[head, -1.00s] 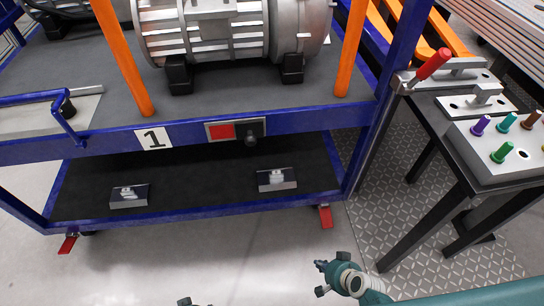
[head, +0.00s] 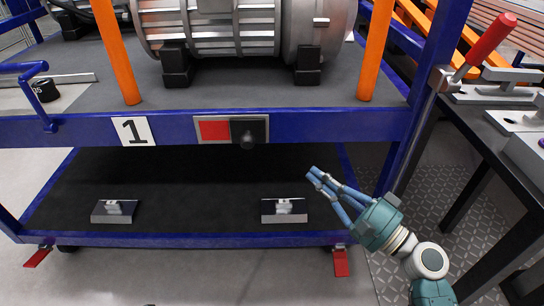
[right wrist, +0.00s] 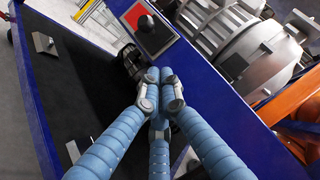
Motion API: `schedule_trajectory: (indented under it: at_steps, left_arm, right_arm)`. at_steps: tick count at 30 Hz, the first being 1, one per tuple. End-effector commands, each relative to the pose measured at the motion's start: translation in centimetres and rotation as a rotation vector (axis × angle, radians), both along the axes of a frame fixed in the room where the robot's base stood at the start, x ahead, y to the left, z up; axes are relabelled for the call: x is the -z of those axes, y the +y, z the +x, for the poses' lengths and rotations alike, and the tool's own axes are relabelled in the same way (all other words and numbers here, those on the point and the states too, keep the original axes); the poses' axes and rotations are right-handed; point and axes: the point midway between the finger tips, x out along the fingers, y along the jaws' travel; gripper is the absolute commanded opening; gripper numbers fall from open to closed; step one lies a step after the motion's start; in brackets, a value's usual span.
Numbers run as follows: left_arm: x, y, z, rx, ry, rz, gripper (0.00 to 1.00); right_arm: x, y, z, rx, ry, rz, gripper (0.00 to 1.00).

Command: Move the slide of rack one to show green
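The slide is a black plate with a round knob (head: 248,140) on a pale panel on the blue front beam of rack one (head: 350,125). The black plate covers the panel's right half, and a red field (head: 214,130) shows on the left; no green shows. In the right wrist view the slide's knob (right wrist: 146,23) and the red field are near the top. My right gripper (head: 315,175) is right of and below the slide, apart from it. Its three blue fingers meet at the tips (right wrist: 160,76), with nothing between them. My left gripper is out of view.
A white "1" label (head: 133,131) is left of the panel. A large grey motor (head: 235,30) stands on the upper deck between orange posts (head: 377,50). Two metal blocks lie on the black lower shelf (head: 190,185). A dark table (head: 490,140) stands at the right.

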Motion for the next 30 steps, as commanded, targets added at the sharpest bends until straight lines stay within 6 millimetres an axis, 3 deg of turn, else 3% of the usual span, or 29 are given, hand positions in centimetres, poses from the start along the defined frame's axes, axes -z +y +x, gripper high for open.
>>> schedule_trajectory:
  at_steps: [14,27,30]
  left_arm:
    - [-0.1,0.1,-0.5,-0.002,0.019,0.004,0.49]
    - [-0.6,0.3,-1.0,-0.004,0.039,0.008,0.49]
    - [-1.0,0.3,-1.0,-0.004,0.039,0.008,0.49]
  right_arm:
    - [-0.5,1.0,1.1,0.0,-0.001,0.001,0.0]
    - [-2.1,7.1,7.4,0.0,-0.001,0.0,0.0]
    - [-2.6,8.7,7.1,0.0,0.0,0.001,0.0]
